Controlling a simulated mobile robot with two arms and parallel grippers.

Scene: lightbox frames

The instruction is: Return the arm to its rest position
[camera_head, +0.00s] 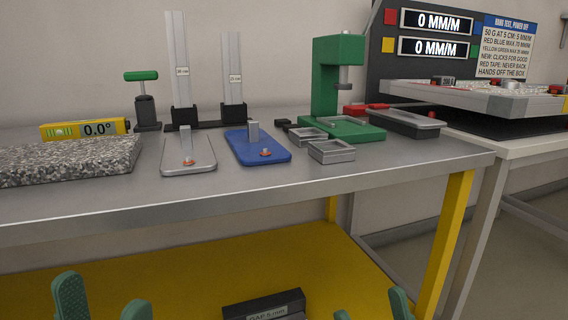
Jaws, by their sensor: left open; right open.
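My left gripper (103,306) shows at the bottom left. Its two green fingertips stand apart with nothing between them. My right gripper (371,308) shows at the bottom edge, right of centre. Its green fingertips are also apart and empty, and only their tops are in view. Both grippers appear low in the picture, in front of the yellow lower shelf and below the edge of the steel bench (300,189). The arms behind the fingers are out of view.
On the bench stand a granite block (70,160), a yellow level (85,129), a grey plate (188,163), a blue plate (258,150), a green press (327,85) and small metal trays (332,151). A black box (264,305) sits on the yellow shelf (200,275).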

